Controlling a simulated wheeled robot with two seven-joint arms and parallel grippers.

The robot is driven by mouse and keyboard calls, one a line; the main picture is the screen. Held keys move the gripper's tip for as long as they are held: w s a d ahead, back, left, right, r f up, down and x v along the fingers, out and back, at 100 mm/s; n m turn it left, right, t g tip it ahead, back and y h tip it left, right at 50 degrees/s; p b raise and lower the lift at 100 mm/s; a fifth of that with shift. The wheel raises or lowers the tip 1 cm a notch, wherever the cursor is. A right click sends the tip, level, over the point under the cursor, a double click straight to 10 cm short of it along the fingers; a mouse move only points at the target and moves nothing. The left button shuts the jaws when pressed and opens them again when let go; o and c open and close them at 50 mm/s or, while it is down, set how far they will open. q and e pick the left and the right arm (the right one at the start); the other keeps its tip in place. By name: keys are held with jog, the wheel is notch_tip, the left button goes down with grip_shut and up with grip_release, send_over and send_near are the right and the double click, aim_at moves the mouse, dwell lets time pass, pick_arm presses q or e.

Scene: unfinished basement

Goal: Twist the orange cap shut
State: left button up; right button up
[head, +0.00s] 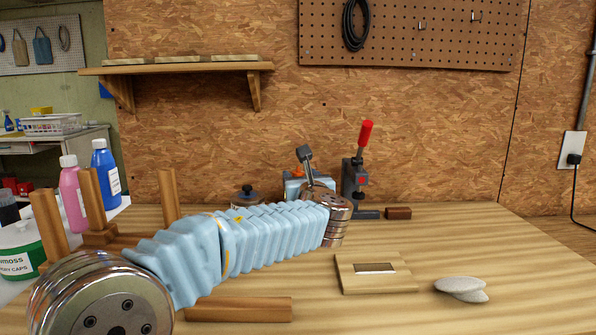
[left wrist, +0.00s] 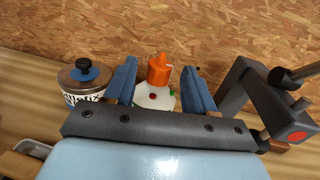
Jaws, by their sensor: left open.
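The orange cap (left wrist: 159,70) shows in the left wrist view, on top of a white bottle (left wrist: 157,97) with small red and green marks. My left gripper (left wrist: 159,80) is open, with one blue finger on each side of the cap and bottle. Gaps show between the fingers and the cap, so it appears not to be gripped. The bottle's lower part is hidden behind the gripper's dark bar. My right gripper is not in view.
A toggle clamp (head: 354,185) with a red handle stands right of the gripper. A jar with a black knob (left wrist: 83,72) stands left. Wooden posts (head: 168,193), pink (head: 72,195) and blue (head: 105,172) bottles stand left.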

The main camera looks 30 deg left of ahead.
aim_at(298, 172)
pick_arm(q)
jog(key=shift+x, duration=1.65)
jog(key=shift+c, duration=0.3)
